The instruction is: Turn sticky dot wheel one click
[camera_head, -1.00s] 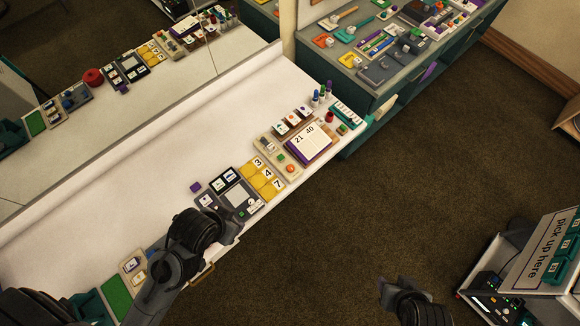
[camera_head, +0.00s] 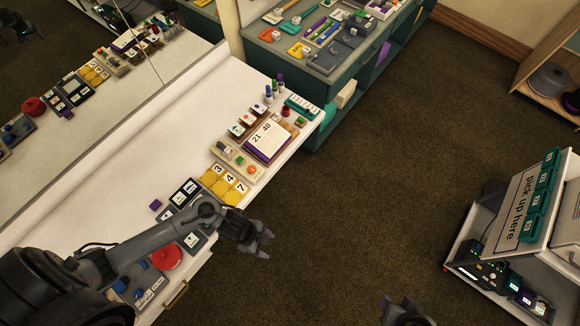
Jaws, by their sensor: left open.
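I cannot tell for sure which thing is the sticky dot wheel. A round red piece (camera_head: 167,257) sits on the white counter (camera_head: 140,200) beside my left forearm. A beige board (camera_head: 238,160) with a green and an orange-red round piece lies farther along the counter. My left gripper (camera_head: 265,244) is open and empty, out past the counter's front edge, right of the red piece and apart from both. My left arm hides part of the counter and the dark panels there. My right gripper (camera_head: 390,306) is at the bottom edge, dark and cut off; its jaws are unclear.
A teal cabinet (camera_head: 330,80) with tools is beyond. A "pick up here" stand (camera_head: 522,205) is at right. The carpet between is clear.

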